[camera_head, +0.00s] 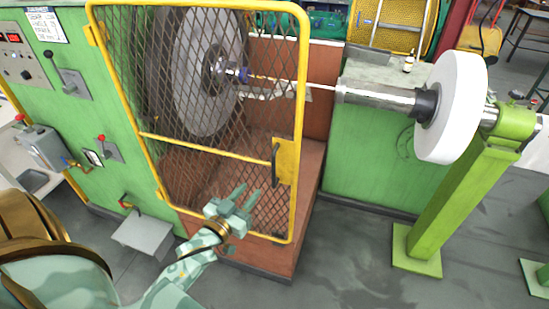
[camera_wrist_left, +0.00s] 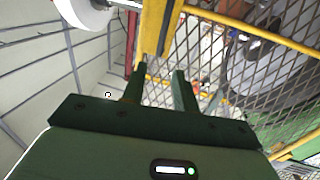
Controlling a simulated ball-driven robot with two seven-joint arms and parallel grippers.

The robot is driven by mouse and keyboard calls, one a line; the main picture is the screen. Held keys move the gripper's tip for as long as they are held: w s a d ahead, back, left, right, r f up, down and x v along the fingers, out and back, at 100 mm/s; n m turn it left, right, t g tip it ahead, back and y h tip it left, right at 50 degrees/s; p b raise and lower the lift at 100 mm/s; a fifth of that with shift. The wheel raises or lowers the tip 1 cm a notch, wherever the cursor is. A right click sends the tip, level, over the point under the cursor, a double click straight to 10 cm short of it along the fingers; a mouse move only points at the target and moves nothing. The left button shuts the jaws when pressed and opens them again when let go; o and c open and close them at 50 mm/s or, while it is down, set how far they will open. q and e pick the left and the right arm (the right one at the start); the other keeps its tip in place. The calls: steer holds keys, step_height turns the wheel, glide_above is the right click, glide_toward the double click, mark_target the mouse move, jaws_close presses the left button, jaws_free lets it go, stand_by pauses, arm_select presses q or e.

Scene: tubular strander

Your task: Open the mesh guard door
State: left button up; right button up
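The mesh guard door (camera_head: 222,149) has a yellow tube frame and dark diamond mesh, and it stands across the front of the machine's opening. Its frame and mesh also show in the left wrist view (camera_wrist_left: 265,33). A dark upright handle (camera_head: 275,165) sits on a yellow plate (camera_head: 287,158) at the door's right edge. My left gripper (camera_head: 247,195) is open and empty, in front of the door's lower part, below and left of the handle. In the left wrist view its two fingers (camera_wrist_left: 160,80) are apart, pointing toward the yellow plate. My right gripper is not in view.
Behind the mesh is a large grey wheel (camera_head: 205,75). A white disc (camera_head: 452,107) on a shaft and a green post (camera_head: 455,195) stand to the right. A control panel (camera_head: 20,62) and levers are at left. Grey floor (camera_head: 345,255) is clear in front.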

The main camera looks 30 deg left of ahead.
mark_target(273, 163)
arm_select(q)
steer(key=w, duration=1.4)
steer(key=shift+w+a+f, duration=0.15)
steer(key=shift+w+a, duration=0.05)
steer(key=shift+a, duration=0.2)
steer(key=shift+s, duration=0.1)
jaws_close()
